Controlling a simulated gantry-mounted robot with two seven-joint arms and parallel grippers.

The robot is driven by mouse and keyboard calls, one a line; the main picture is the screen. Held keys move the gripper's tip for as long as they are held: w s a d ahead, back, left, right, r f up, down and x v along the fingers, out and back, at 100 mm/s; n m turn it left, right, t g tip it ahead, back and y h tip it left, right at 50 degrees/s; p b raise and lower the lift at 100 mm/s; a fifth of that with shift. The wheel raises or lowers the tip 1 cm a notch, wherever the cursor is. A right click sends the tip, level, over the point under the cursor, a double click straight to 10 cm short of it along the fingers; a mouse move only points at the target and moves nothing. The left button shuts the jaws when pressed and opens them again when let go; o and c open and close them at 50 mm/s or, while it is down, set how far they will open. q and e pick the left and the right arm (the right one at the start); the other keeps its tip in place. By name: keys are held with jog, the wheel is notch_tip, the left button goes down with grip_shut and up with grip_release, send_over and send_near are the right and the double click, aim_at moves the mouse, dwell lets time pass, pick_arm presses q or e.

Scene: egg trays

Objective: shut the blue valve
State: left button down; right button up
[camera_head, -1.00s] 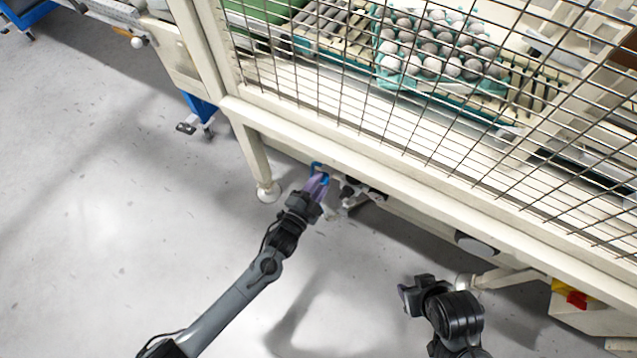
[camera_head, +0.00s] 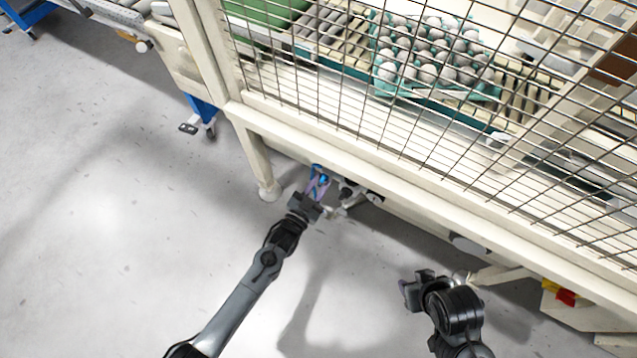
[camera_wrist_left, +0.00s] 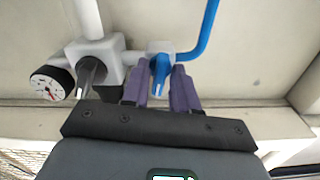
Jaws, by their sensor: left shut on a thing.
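The blue valve has a blue lever handle (camera_wrist_left: 160,72) on a white fitting with a blue pipe rising to the right. In the head view its blue part (camera_head: 320,171) shows below the machine's lower beam. My left gripper (camera_head: 318,183) reaches it from the front. In the left wrist view its purple fingers (camera_wrist_left: 160,77) stand on either side of the blue handle, shut on it. The handle points toward the gripper. My right gripper (camera_head: 404,290) hangs to the right, away from the valve; its finger gap is not clear.
A second valve with a dark handle (camera_wrist_left: 92,72) and a round gauge (camera_wrist_left: 49,84) sit just left of the blue valve. A machine leg (camera_head: 259,165) stands left of my left gripper. Wire mesh guards the egg trays above. The floor in front is clear.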

pick_arm(q)
jog(key=shift+r+n, duration=0.1)
jog(key=shift+n, duration=0.9)
jog(key=c, duration=1.2)
grip_release()
jog(key=shift+o, duration=0.2)
jog(key=shift+p, duration=0.3)
jog(key=p+v, duration=0.4)
jog(key=v, duration=0.6)
jog(key=shift+s, duration=0.35)
jog(key=shift+a, duration=0.1)
